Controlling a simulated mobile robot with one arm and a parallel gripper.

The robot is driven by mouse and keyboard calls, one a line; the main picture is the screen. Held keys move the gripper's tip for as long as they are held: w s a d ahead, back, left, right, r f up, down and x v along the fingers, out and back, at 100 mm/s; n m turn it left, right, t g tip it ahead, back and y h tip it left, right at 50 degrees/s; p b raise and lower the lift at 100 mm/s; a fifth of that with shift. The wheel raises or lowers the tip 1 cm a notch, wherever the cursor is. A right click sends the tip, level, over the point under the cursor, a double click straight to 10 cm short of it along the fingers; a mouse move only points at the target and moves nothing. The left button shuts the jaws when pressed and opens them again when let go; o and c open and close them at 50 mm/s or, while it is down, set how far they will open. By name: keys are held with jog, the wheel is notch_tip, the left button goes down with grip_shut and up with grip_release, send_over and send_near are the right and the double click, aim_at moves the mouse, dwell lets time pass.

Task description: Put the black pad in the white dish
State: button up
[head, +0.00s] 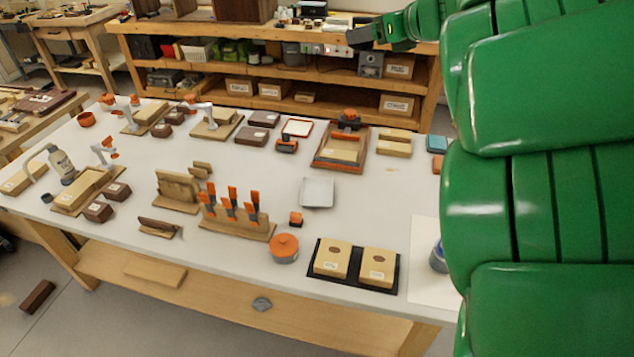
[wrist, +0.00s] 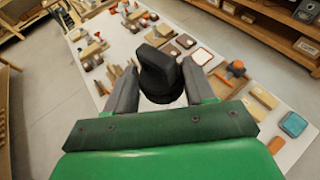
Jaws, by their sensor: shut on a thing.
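My gripper (wrist: 158,72) is shut on a black pad (wrist: 157,80) with a raised, knob-like grip, held between the two grey fingers. In the head view my gripper (head: 368,36) is raised high at the top, in front of the back shelf; the pad cannot be told apart from the dark fingers there. The white dish (head: 317,192) is square, shallow and looks empty. It lies on the white bench top, right of the orange-handled clamps, well away from my gripper. I cannot make out the dish in the wrist view.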

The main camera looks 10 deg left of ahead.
jog(key=s+a+r+n+g+y, duration=0.2)
jog(key=s+a+r+n+g, duration=0.1)
jog(key=s+n+g, duration=0.1)
jog(key=n+g, duration=0.2)
jog(key=g, duration=0.1)
send_over(322, 195)
jog(key=f, duration=3.3)
jog(key=s+f, duration=0.1)
jog(key=f, duration=1.5)
jog(key=shift+d+f, duration=0.1)
jog(key=shift+f, duration=0.3)
jog(key=shift+w+a+f, duration=0.2)
jog(key=shift+w+f, duration=0.35)
jog(key=shift+f, duration=1.55)
jog(key=shift+f, duration=0.15)
